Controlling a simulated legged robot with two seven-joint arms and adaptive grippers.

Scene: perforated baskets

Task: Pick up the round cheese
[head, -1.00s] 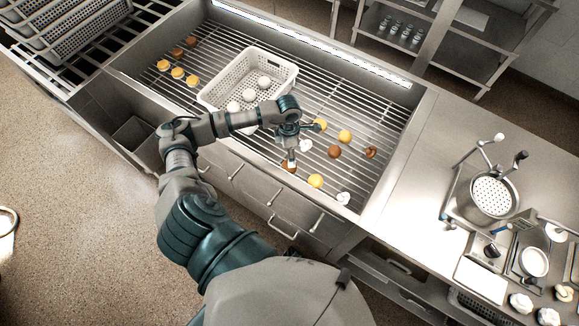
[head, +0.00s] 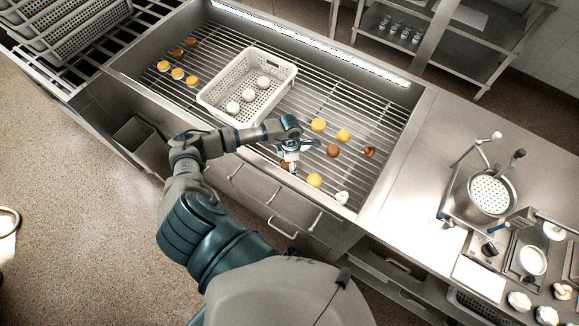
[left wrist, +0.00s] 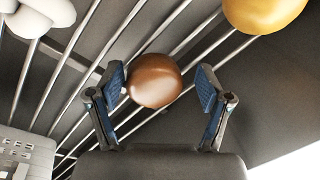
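A smooth brown round cheese (left wrist: 154,81) lies between the two fingers of my left gripper (left wrist: 161,88) in the left wrist view. The fingers are spread open. The left finger is very near or touching the cheese, and there is a clear gap to the right finger. In the head view my left gripper (head: 290,166) is low over the front edge of the slatted rack, and this cheese (head: 285,165) is mostly hidden by it. A yellow round cheese (left wrist: 262,10) and a white knotted one (left wrist: 40,17) lie nearby. My right gripper is not in view.
A white perforated basket (head: 213,103) holding white balls stands on the rack behind my arm. More yellow and brown round pieces (head: 333,151) lie right of my gripper. A white knotted piece (head: 342,198) lies near the front edge. A steel counter with a pot is at right.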

